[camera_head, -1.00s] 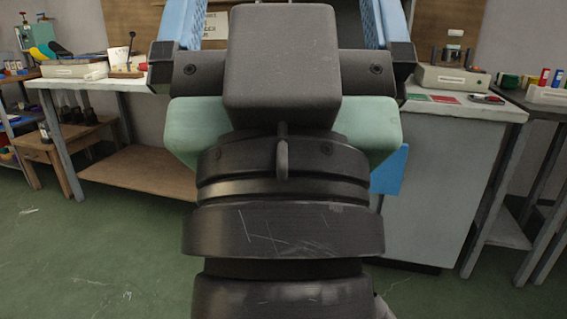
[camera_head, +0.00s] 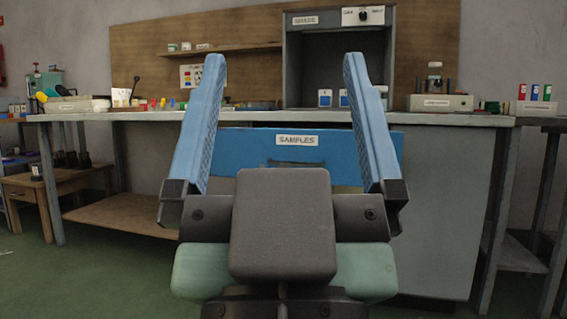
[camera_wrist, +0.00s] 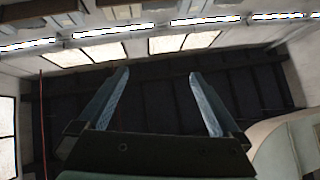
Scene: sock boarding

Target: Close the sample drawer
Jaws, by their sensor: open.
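The blue sample drawer (camera_head: 262,150) shows in the head view under the workbench top, with a white "SAMPLES" label (camera_head: 298,141) and a dark handle (camera_head: 296,163). Its front seems to stand out from the bench, but how far is hard to tell. My gripper (camera_head: 279,75) is raised in front of it with two blue fingers spread wide, empty. My wrist hides the drawer's lower middle. In the wrist view my gripper (camera_wrist: 160,75) is open toward the ceiling and walls, and the drawer does not show.
The workbench top (camera_head: 455,119) runs across the view. A grey cabinet (camera_head: 450,200) stands below it at right, and a lower shelf (camera_head: 125,213) at left. A grey booth (camera_head: 335,50) stands on top. A small wooden table (camera_head: 70,175) is at far left. Green floor is clear at left.

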